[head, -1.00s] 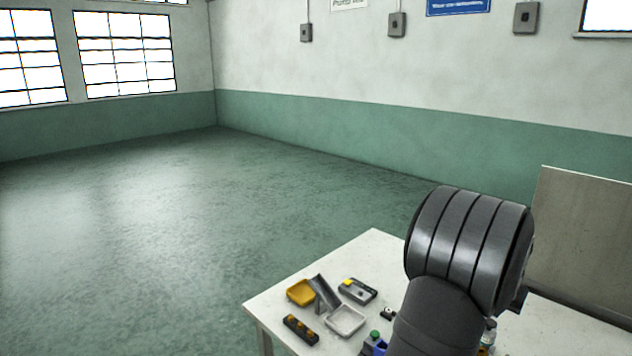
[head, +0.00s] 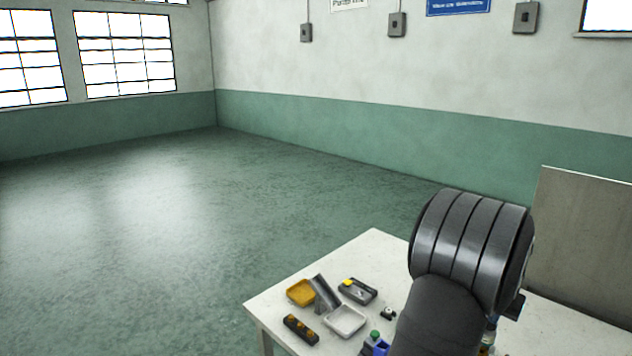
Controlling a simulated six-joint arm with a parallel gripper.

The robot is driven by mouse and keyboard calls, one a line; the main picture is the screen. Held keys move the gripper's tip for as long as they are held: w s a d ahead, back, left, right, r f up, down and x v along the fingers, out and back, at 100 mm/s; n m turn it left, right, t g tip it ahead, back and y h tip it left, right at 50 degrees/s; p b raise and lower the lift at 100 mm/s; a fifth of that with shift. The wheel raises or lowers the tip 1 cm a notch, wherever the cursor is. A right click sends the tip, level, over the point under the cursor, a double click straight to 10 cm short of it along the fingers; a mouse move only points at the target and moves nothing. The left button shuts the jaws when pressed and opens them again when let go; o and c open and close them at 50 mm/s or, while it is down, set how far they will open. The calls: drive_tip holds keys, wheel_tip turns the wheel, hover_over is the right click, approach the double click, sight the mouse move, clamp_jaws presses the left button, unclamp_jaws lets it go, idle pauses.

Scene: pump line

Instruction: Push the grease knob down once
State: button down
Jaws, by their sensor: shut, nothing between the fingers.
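A blue item (head: 378,349) with a green round top (head: 375,335) stands at the table's front edge, partly cut off by the frame and beside my arm. I cannot tell whether this green top is the grease knob; no other part is clearly one. My arm's thick dark ribbed link fills the right of the head view and hides the table behind it. My gripper is not seen; a small dark part shows at the link's right edge, too little to identify.
On the white table (head: 372,250) lie a yellow tray (head: 301,292), a grey angled piece (head: 325,295), a white tray (head: 344,321), a dark bar with orange spots (head: 300,329), a grey box with a yellow part (head: 358,291) and a small black-and-white piece (head: 388,314). A grey panel (head: 585,240) stands right.

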idle(0.4)
drive_tip(key=shift+r, duration=3.1)
drive_tip(key=shift+f, duration=2.75)
